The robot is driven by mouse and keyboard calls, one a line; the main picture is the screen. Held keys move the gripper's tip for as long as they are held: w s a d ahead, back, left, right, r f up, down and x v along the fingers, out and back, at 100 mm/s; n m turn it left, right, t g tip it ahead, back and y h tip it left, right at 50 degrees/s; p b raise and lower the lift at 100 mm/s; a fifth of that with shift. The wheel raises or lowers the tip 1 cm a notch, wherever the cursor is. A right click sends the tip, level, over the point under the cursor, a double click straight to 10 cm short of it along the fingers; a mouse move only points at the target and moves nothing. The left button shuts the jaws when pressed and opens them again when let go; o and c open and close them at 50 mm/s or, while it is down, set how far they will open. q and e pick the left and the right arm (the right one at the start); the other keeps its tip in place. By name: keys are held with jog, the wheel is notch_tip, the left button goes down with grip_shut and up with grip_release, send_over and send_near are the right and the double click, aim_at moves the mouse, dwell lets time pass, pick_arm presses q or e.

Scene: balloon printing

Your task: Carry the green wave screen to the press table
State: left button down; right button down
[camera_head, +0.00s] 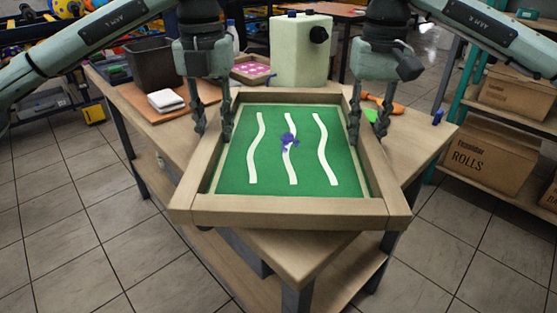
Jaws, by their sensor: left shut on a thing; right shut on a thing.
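The green wave screen (237,170) is a wooden frame around a green panel with three white wavy stripes. A purple smudge or small purple object shows near its middle. My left gripper (214,130) is shut on the frame's left side near the far end. My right gripper (366,132) is shut on the frame's right side near the far end. The frame is over the near corner of a wooden table (180,135); whether it touches the tabletop I cannot tell. Which table is the press table I cannot tell.
An orange-handled tool (388,103) lies at right. Shelves with cardboard boxes (487,155) stand at right. Tiled floor (60,220) is clear at left.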

pick_arm(q)
jog(key=shift+f, duration=0.1)
pick_arm(e)
jog(key=shift+f, duration=0.1)
